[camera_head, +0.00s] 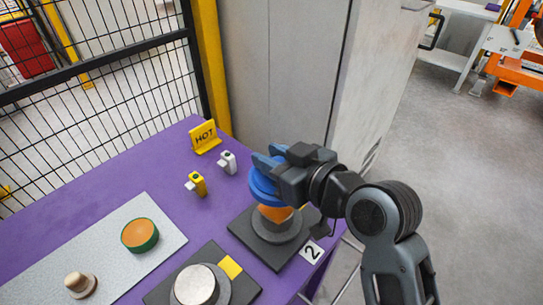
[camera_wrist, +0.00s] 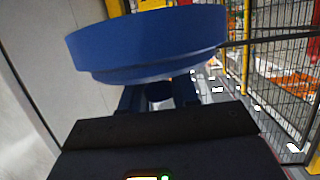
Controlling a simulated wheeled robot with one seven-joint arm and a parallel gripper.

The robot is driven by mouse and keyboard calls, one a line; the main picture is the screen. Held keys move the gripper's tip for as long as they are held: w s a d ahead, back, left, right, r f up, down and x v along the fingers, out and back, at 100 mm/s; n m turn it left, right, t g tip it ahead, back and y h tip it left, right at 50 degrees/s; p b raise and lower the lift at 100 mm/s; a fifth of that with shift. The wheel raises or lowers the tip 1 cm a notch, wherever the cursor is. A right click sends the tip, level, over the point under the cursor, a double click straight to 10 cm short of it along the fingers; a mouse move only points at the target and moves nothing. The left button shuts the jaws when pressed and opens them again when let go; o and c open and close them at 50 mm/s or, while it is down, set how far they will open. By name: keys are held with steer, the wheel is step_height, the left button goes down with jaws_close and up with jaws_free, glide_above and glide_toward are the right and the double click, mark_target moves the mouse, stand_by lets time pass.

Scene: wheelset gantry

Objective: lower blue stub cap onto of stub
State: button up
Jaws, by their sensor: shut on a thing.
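My gripper (camera_head: 270,163) is shut on the blue stub cap (camera_head: 264,188), gripping it from above by its top. In the wrist view the cap (camera_wrist: 148,42) is a wide blue disc with a stepped rim in front of the fingers. In the head view the cap is over the orange-topped stub (camera_head: 275,213), which stands on a grey round base on a dark square plate (camera_head: 247,242) beside a "2" label. The cap hides the stub's top, so I cannot tell whether they touch.
Another dark plate with a pale metal disc (camera_head: 196,286) is at the front. A pale board (camera_head: 165,235) holds a green-rimmed orange disc (camera_head: 140,235) and a small knobbed piece (camera_head: 79,283). A grey cabinet (camera_head: 285,75) rises behind.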

steer(key=shift+f+b, duration=1.95)
steer(key=shift+f, duration=0.85)
steer(key=shift+f+b, duration=1.65)
steer(key=shift+f, duration=0.45)
jaws_close()
steer(key=o, duration=1.1)
jaws_free()
steer(key=shift+s+d+r, duration=0.1)
steer(key=v, duration=0.7)
steer(key=shift+s+d, duration=0.25)
steer(key=shift+r, duration=0.1)
